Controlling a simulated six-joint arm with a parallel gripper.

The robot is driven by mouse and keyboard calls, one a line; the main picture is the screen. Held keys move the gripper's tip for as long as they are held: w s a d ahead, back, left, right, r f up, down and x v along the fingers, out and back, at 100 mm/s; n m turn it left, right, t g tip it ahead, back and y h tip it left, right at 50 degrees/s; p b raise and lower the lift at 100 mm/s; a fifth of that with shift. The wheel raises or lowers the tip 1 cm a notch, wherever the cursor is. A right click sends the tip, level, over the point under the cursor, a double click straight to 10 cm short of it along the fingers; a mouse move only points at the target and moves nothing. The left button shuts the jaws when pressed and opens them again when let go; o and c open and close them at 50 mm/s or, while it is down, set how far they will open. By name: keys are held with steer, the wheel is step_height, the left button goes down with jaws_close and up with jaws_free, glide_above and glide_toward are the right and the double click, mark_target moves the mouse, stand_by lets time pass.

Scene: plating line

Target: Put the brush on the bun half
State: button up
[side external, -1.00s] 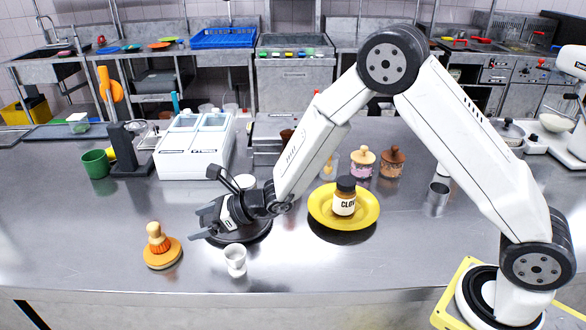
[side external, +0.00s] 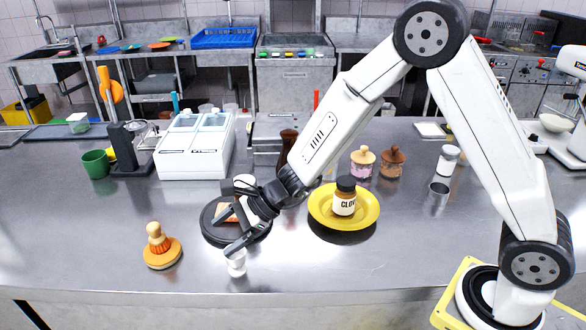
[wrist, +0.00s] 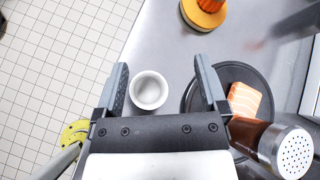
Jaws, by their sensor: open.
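The brush (side external: 156,236), with a pale wooden knob and orange bristles, stands upright on the round tan bun half (side external: 162,258) at the front left of the counter. In the wrist view, the orange bristles (wrist: 211,4) and the bun half (wrist: 190,18) show at the top edge, with the handle out of frame. My gripper (side external: 228,232) is open and empty, right of the brush and apart from it. In the wrist view, my gripper (wrist: 161,66) has a small white cup (wrist: 149,90) between its fingers; contact is not visible.
A dark plate (side external: 208,229) with a salmon piece (wrist: 243,101) lies beside my gripper. A shaker (wrist: 293,150) with a perforated lid stands near it. A yellow plate (side external: 318,218) holds a clove jar (side external: 344,200). A green mug (side external: 95,163) stands at left.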

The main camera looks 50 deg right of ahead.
steer(key=s+d+r+n+g+h, duration=0.2)
steer(key=s+d+n+h, duration=0.7)
steer(key=s+d+n, duration=0.8)
steer(key=d+n, duration=0.1)
steer(key=n, duration=0.2)
steer(key=shift+s+d+g, duration=0.2)
steer(key=shift+d+g, duration=0.2)
